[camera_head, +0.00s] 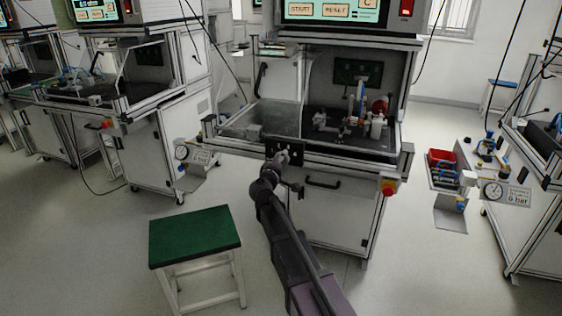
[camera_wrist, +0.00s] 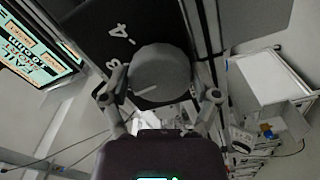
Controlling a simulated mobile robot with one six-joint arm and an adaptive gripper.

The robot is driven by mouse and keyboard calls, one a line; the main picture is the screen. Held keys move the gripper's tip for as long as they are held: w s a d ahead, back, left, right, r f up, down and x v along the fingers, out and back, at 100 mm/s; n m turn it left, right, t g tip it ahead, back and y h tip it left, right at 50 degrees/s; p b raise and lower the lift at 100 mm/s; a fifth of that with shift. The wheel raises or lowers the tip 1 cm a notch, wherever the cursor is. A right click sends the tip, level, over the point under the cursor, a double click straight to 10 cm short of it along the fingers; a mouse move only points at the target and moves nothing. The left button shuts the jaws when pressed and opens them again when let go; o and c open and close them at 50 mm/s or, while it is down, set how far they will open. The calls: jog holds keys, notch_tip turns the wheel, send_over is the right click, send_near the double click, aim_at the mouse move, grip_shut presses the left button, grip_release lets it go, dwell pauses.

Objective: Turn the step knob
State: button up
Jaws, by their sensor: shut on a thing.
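The step knob (camera_wrist: 160,68) is a round grey knob on a black panel (camera_wrist: 85,25), seen close up in the wrist view. A light line on its face points toward the lower left of the picture. A "4" shows above it on the panel; another mark to its left is partly covered. My gripper (camera_wrist: 161,88) has one finger on each side of the knob and is shut on it. In the head view my gripper (camera_head: 284,160) is at the small black panel (camera_head: 271,145) on the front edge of the middle test bench; the knob is hidden there.
The bench (camera_head: 235,140) has a lit screen (camera_head: 335,10) above and fixtures inside its open bay. A red emergency button (camera_head: 389,187) is on the front right. A green-topped stool (camera_head: 195,235) stands at the left of my arm.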

jog(key=n, duration=0.6)
jog(key=shift+w+n, duration=0.1)
jog(key=shift+n, duration=0.2)
jog(key=n, duration=0.5)
jog(key=shift+r+n, duration=0.1)
jog(key=shift+n, duration=0.2)
jog(key=o, duration=1)
jog(key=shift+c, duration=0.2)
jog(key=v, duration=1.2)
